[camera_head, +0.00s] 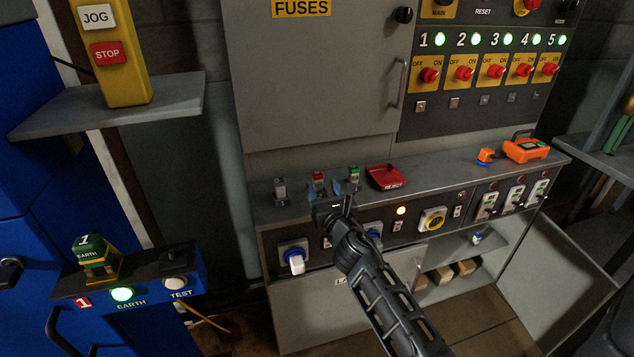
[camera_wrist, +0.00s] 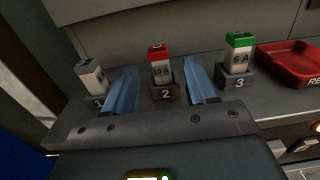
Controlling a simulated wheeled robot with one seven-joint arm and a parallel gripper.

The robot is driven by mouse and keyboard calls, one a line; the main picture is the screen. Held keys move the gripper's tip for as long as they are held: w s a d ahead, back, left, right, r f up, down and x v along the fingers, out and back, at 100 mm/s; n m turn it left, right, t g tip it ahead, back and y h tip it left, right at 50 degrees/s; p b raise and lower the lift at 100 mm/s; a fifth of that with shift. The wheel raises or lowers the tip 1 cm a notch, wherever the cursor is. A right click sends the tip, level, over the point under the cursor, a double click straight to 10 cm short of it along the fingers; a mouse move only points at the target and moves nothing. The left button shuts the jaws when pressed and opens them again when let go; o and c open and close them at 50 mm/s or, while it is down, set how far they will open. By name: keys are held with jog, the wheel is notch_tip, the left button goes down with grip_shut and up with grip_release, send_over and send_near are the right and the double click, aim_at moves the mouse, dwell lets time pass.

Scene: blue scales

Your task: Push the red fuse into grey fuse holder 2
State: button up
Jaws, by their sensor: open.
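The red fuse (camera_wrist: 160,62), with a red top and a white body marked 10 A, stands upright in grey fuse holder 2 (camera_wrist: 167,95) on the panel ledge. How deep it sits I cannot tell. It also shows in the head view (camera_head: 318,180). My gripper (camera_wrist: 158,85) is open, its two blue fingers apart, one to each side of the red fuse in the wrist view. Contact with the fuse does not show. In the head view my gripper (camera_head: 338,192) is at the ledge by the fuse.
A white-grey fuse (camera_wrist: 91,76) stands in holder 1 on the left, and a green 6 A fuse (camera_wrist: 239,55) in holder 3 on the right. A red tray (camera_head: 385,177) lies right of them. The grey cabinet (camera_head: 310,90) rises behind. An orange case (camera_head: 526,150) sits at the ledge's right.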

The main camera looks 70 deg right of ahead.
aim_at(319, 181)
jog(key=shift+x, duration=2.6)
jog(key=shift+c, duration=0.4)
grip_shut()
notch_tip(319, 181, up, 10)
jog(key=p, duration=0.9)
jog(key=shift+p, duration=0.4)
jog(key=shift+f, duration=0.15)
